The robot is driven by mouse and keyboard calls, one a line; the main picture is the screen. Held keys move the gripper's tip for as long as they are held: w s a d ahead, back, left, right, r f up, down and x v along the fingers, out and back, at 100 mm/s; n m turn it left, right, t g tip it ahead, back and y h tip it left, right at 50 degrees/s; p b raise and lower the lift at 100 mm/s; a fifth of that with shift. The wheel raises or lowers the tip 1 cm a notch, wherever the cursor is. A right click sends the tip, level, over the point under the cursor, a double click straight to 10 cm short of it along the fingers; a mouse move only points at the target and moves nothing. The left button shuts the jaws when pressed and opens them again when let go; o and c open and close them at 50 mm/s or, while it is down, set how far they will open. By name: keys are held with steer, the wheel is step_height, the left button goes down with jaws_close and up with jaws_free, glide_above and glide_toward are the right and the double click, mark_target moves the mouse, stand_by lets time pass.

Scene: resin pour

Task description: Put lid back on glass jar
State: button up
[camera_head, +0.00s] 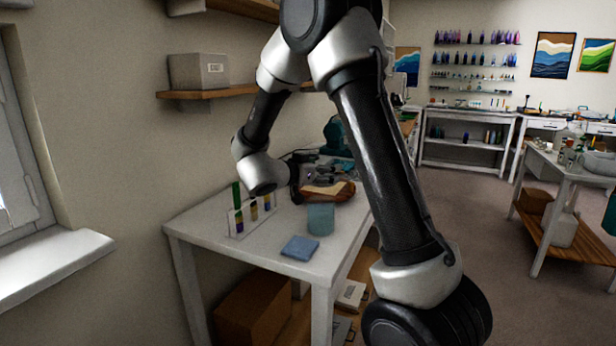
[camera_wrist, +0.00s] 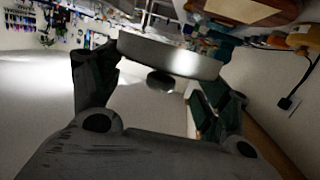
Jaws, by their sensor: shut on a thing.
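In the wrist view my gripper (camera_wrist: 157,88) has a finger on each side of a round silvery metal lid (camera_wrist: 170,56). It is shut on the lid, whose dark knob (camera_wrist: 160,80) shows beneath the disc on the gripper side. In the head view my gripper (camera_head: 308,178) is small and dark over the back part of the near white table, and the lid cannot be made out there. A teal translucent cylinder (camera_head: 320,219) stands on that table, in front of the gripper; I cannot tell whether it is the glass jar.
The white table (camera_head: 271,228) also holds a rack of coloured strips (camera_head: 238,220), a folded blue cloth (camera_head: 300,248) and a brown board (camera_head: 328,192). A wall shelf (camera_head: 215,92) with a grey box hangs above. Another table with glassware (camera_head: 567,160) stands at right, across open floor.

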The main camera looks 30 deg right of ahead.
steer(key=shift+s+f, duration=0.1)
steer(key=shift+f, duration=0.3)
steer(key=shift+a+f, duration=0.1)
steer(key=shift+f, duration=2.7)
steer(key=shift+f, duration=0.15)
steer(key=shift+c, duration=0.2)
steer(key=o, duration=1)
steer(key=shift+o, duration=0.2)
steer(key=shift+r, duration=3.55)
